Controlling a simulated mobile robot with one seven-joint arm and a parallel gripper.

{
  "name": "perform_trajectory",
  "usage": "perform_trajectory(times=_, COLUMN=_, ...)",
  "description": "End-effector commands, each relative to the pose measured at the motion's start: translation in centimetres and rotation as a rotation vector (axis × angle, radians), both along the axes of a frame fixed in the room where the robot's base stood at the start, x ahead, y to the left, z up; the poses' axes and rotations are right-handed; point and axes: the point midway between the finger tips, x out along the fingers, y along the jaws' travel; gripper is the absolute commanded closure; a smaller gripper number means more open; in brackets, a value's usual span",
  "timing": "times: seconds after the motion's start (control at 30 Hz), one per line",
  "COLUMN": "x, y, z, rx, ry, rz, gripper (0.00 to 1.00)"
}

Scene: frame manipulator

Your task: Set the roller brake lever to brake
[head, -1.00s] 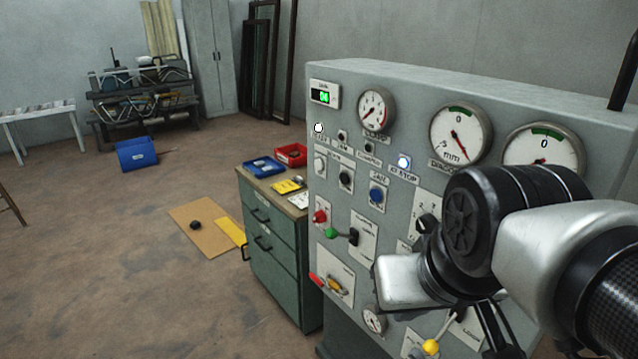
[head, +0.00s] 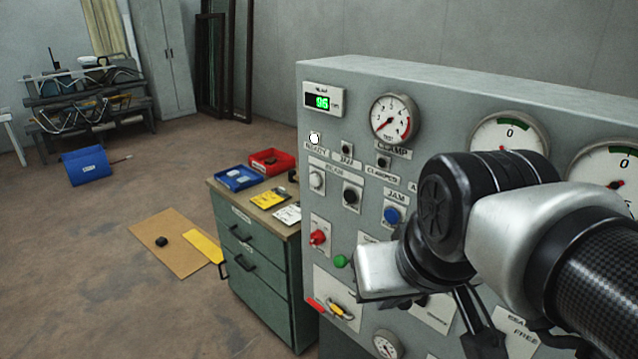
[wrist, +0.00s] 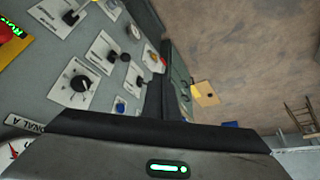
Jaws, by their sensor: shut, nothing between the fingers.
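The grey control panel (head: 330,180) stands at the right in the head view. A plate with lettering that reads FREE (head: 523,330) shows low on its face; its lever is hidden or out of view there, and I cannot tell which lever is the roller brake. A plate with a yellow handle (head: 342,308) and a red tip beside it is at the lower left of the panel. My gripper (wrist: 161,85) is shut and empty in front of the panel. In the wrist view the panel's knobs, including a black knob (wrist: 82,84), lie left of the fingers.
A green drawer cabinet (head: 262,265) stands left of the panel, with a blue tray (head: 238,179) and a red tray (head: 271,162) on top. Cardboard (head: 175,250) lies on the floor. My arm covers much of the panel's right side. The floor at left is mostly open.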

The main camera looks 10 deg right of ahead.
Motion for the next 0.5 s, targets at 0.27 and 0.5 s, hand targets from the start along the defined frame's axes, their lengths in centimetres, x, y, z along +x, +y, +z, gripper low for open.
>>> perform_trajectory(times=0.27, x=1.6, y=-0.6, z=0.1, rx=0.041, ry=0.039, rz=-0.063, gripper=1.0)
perform_trajectory(times=0.5, x=9.2, y=-5.3, z=-0.4, rx=0.172, ry=0.211, rz=-0.401, gripper=1.0)
